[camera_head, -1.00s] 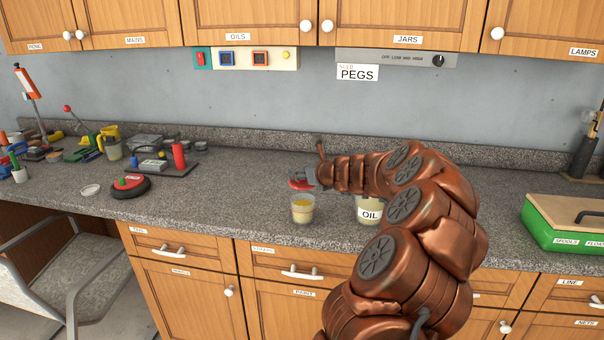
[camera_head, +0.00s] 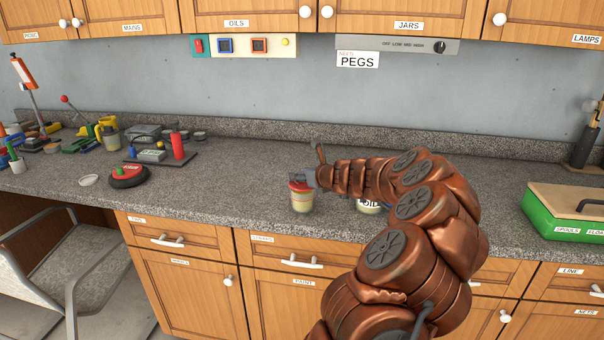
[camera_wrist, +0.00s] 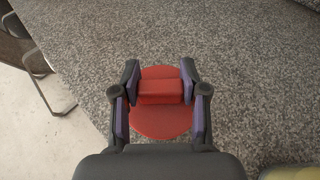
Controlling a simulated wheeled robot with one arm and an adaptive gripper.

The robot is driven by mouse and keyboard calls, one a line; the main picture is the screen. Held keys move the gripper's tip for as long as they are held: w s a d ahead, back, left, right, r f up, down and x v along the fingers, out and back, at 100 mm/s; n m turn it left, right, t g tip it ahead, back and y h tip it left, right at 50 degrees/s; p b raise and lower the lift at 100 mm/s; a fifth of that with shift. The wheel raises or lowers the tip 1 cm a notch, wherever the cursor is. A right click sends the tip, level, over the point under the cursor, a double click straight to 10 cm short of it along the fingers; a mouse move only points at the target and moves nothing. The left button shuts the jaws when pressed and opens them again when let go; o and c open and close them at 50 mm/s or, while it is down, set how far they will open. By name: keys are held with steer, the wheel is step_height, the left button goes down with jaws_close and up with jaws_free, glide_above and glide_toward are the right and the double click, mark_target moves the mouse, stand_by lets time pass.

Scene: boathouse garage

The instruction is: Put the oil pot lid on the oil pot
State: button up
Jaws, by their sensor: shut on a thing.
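My gripper (camera_wrist: 160,98) is shut on the red lid (camera_wrist: 160,120), holding it by its raised block handle. In the head view the lid (camera_head: 299,186) appears right at the top of a clear pot with yellowish contents (camera_head: 302,205). I cannot tell whether lid and pot touch. A second pot, labelled OIL (camera_head: 369,207), stands to the right, mostly hidden behind my arm. A yellowish rim (camera_wrist: 290,173) shows in the bottom right corner of the wrist view. The pot under the lid is not visible in the wrist view.
A red and black round object (camera_head: 128,177) and a small pale dish (camera_head: 89,180) lie on the counter at left, near several tools. A green box (camera_head: 567,226) stands at right. The counter (camera_head: 230,190) left of the pots is clear.

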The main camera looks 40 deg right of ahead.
steer(key=shift+f, duration=0.7)
stand_by(0.8)
steer(key=o, duration=1.2)
steer(key=shift+c, duration=0.2)
steer(key=v, duration=1.2)
